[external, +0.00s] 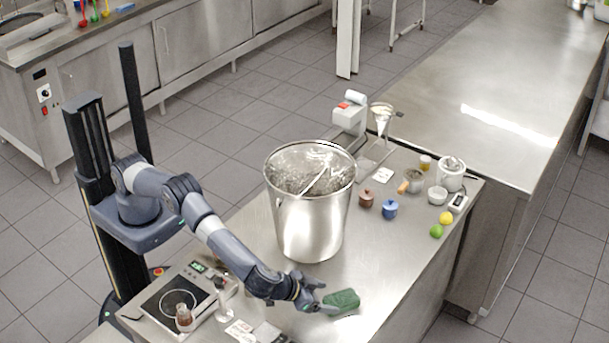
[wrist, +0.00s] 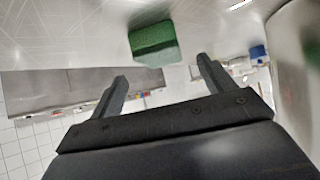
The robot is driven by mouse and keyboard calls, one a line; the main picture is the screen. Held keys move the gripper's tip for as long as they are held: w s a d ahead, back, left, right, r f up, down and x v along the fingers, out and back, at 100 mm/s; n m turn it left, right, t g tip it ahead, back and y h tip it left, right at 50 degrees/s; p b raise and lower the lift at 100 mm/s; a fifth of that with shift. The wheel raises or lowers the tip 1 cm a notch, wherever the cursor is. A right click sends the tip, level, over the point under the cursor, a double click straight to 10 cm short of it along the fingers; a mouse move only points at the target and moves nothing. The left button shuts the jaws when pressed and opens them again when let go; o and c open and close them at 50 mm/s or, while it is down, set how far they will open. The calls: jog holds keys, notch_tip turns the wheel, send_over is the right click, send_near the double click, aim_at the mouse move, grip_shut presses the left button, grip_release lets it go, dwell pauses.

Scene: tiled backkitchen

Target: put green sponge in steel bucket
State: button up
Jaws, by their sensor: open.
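The green sponge (external: 342,301) lies on the steel table near its front edge, to the right of my gripper in the external view. It also shows in the wrist view (wrist: 153,44), beyond and between the two fingers. The steel bucket (external: 309,225) stands upright on the table, behind my gripper. Its mouth faces up, and its inside looks shiny. My gripper (external: 322,297) is open and low over the table, its fingers pointing at the sponge. In the wrist view my gripper (wrist: 162,84) has its fingers spread with nothing held between them; the sponge appears just past the tips.
A hot plate (external: 178,303) with a small jar stands left of my forearm. A brown jar (external: 367,198), a blue jar (external: 390,209), a green lime (external: 436,231) and a lemon (external: 446,218) stand right of the bucket. The table right of the sponge is clear.

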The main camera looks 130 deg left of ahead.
aim_at(339, 304)
jog(key=shift+p+x, duration=0.65)
jog(key=shift+x, duration=2.1)
jog(key=shift+s, duration=0.15)
jog(key=shift+c, duration=0.4)
jog(key=c, duration=1.1)
notch_tip(339, 304, up, 11)
jog(key=shift+d+f, duration=0.15)
jog(key=shift+f, duration=0.05)
jog(key=s+d+r+m+t+h, duration=0.3)
jog(key=s+d+r+m, duration=0.15)
jog(key=r, duration=0.35)
jog(key=s+d+m+h, duration=0.2)
jog(key=s, duration=0.7)
jog(key=s+d+r+m+t+h, duration=0.1)
jog(key=s+d+m+h, duration=0.1)
jog(key=s, duration=0.7)
jog(key=s+d+r+m+h, duration=0.1)
jog(key=s+d+m, duration=0.1)
jog(key=s, duration=0.7)
jog(key=shift+d+r+m+t+h, duration=0.2)
jog(key=shift+d+m+t+h, duration=0.15)
jog(key=shift+d, duration=0.3)
